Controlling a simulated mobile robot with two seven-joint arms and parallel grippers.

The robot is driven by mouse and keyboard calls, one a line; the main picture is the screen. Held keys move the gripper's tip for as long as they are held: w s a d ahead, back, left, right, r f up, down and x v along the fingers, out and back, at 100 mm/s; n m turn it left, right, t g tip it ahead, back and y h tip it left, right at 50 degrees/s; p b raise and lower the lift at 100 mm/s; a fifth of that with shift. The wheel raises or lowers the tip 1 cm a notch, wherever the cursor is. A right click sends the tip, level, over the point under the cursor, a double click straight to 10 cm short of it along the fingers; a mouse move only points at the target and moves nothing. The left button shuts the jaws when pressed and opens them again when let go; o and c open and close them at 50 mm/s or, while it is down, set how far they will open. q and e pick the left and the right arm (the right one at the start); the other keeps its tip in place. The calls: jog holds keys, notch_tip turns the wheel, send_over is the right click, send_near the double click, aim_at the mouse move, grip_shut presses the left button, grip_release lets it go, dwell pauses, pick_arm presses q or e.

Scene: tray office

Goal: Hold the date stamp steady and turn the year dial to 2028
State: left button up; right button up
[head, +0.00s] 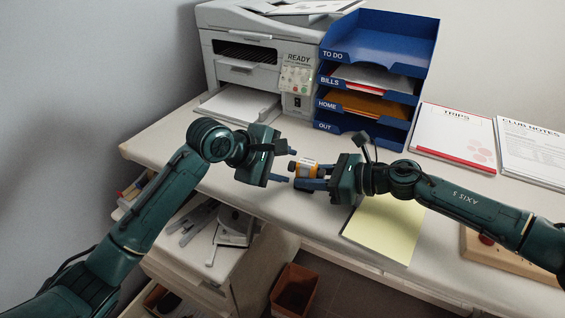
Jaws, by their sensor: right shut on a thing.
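The date stamp (306,167), a small yellow-orange and black piece, is held above the desk between my two grippers. My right gripper (301,174) comes in from the right and is shut on it. My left gripper (286,164) faces it from the left, its blue fingers spread apart, with the stamp's near end close to its fingertips. I cannot tell whether the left fingers touch the stamp. The year dial and its digits are too small to read, and the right fingers partly hide the stamp.
A printer (240,60) and a blue letter tray stack (375,70) stand behind. A yellow pad (385,230) lies in front of my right arm, papers (455,140) at the back right. A wooden board (480,262) lies at the right.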

pick_arm(q)
jog(key=v, duration=1.2)
pick_arm(e)
jog(key=o, duration=0.8)
jog(key=shift+o, duration=0.2)
